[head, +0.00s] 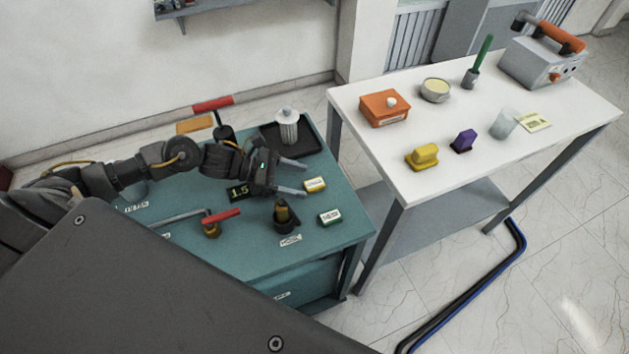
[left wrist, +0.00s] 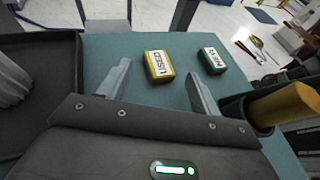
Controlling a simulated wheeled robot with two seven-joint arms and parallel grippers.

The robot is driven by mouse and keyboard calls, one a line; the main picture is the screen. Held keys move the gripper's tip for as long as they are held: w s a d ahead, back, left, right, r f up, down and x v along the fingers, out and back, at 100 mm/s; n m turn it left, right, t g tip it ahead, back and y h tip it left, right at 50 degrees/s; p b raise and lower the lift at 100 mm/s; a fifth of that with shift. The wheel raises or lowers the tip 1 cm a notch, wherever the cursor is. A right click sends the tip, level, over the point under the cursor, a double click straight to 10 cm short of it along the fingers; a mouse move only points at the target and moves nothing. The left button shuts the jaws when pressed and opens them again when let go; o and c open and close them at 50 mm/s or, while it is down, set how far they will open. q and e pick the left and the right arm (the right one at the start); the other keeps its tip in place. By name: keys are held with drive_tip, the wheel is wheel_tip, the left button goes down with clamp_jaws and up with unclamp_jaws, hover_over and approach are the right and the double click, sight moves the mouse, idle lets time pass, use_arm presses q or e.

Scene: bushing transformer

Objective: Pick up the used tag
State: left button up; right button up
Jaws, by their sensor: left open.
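The used tag is a small yellow block (head: 315,185) with a white label, lying on the teal table in the head view. In the left wrist view the used tag (left wrist: 159,65) shows the word USED, beyond and between my open fingertips. My left gripper (head: 298,178) is open and empty, its fingers pointing toward the tag and apart from it. It also shows in the left wrist view (left wrist: 158,82). A green tag (head: 329,217) with a white label lies nearby; it shows in the left wrist view (left wrist: 212,61). My right gripper is not in view.
A black tray (head: 308,147) with a ribbed white bushing (head: 288,125) lies behind the gripper. A dark holder with a yellow-brown piece (head: 284,212) stands close in front. A red-handled valve (head: 222,216) is at left. A white table (head: 470,178) with several items stands right.

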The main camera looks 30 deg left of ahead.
sight(314, 185)
use_arm(q)
drive_tip(key=shift+p+x, duration=0.3)
drive_tip(key=shift+x, duration=1.15)
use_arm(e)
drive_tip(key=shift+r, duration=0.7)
use_arm(q)
drive_tip(key=shift+c, duration=0.4)
drive_tip(key=c, duration=1.1)
